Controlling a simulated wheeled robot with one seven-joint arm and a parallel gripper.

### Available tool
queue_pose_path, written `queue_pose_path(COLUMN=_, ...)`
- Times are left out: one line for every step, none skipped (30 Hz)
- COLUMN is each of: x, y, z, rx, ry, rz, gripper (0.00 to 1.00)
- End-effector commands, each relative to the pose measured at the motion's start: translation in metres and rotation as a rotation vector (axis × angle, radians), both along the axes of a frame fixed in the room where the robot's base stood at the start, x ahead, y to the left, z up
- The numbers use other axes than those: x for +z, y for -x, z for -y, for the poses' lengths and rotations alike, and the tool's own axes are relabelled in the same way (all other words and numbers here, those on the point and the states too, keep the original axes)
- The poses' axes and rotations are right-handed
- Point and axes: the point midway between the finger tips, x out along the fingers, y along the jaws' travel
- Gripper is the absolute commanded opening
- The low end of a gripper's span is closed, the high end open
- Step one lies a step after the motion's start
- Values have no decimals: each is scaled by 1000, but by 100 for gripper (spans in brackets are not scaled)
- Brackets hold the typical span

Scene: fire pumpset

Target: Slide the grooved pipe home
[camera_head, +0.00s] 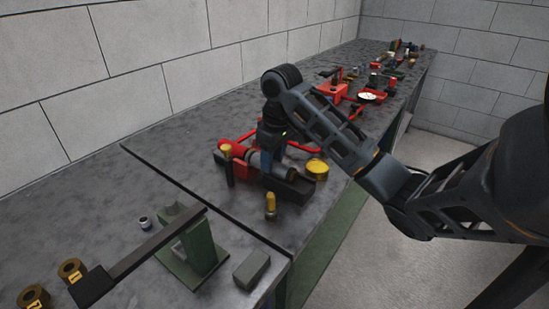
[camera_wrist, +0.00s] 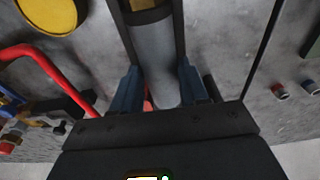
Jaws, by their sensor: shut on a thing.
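A grey pipe (camera_head: 287,174) lies lengthwise in a dark cradle (camera_head: 290,188) on the bench. A red fitting (camera_head: 237,168) stands at the cradle's left end. My gripper (camera_head: 268,163) reaches down from above and is shut on the pipe. In the wrist view, the blue fingers of my gripper (camera_wrist: 158,88) press either side of the pipe (camera_wrist: 155,55), which runs between two dark rails. A brownish band shows on the pipe near the top edge. My gripper's body hides the near end, so I cannot tell how the pipe meets the fitting.
A yellow round cap (camera_head: 317,168) is beside the cradle's right end. A curved red pipe (camera_wrist: 45,62) passes nearby. A green stand with a long lever (camera_head: 190,245) is at front left.

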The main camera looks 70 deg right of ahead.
Motion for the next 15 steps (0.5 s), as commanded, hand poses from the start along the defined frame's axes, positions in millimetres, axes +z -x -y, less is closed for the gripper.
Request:
queue_pose_path(x=1, y=-1, z=1, rx=0, ry=1, rz=1, gripper=0)
queue_pose_path(x=1, y=-2, z=1, rx=0, ry=1, rz=1, gripper=0)
queue_pose_path(x=1, y=-3, z=1, rx=0, ry=1, rz=1, gripper=0)
queue_pose_path(x=1, y=-3, z=1, rx=0, ry=1, rz=1, gripper=0)
queue_pose_path(x=1, y=-4, z=2, rx=-1, ry=1, rz=2, gripper=0)
queue_pose_path(x=1, y=-5, z=2, rx=0, ry=1, rz=2, gripper=0)
queue_pose_path(x=1, y=-5, z=2, rx=0, ry=1, rz=2, gripper=0)
queue_pose_path(x=1, y=-6, z=2, rx=0, ry=1, rz=2, gripper=0)
queue_pose_path(x=1, y=-7, z=2, rx=0, ry=1, rz=2, gripper=0)
queue_pose_path(x=1, y=-8, z=2, rx=0, ry=1, rz=2, gripper=0)
queue_pose_path(x=1, y=-8, z=2, rx=1, ry=2, rz=2, gripper=0)
queue_pose_path(x=1, y=-9, z=2, rx=1, ry=2, rz=2, gripper=0)
queue_pose_path(x=1, y=-10, z=2, rx=1, ry=2, rz=2, gripper=0)
queue_pose_path(x=1, y=-10, z=3, rx=1, ry=1, rz=1, gripper=0)
queue_pose_path(x=1, y=-11, z=3, rx=1, ry=1, rz=1, gripper=0)
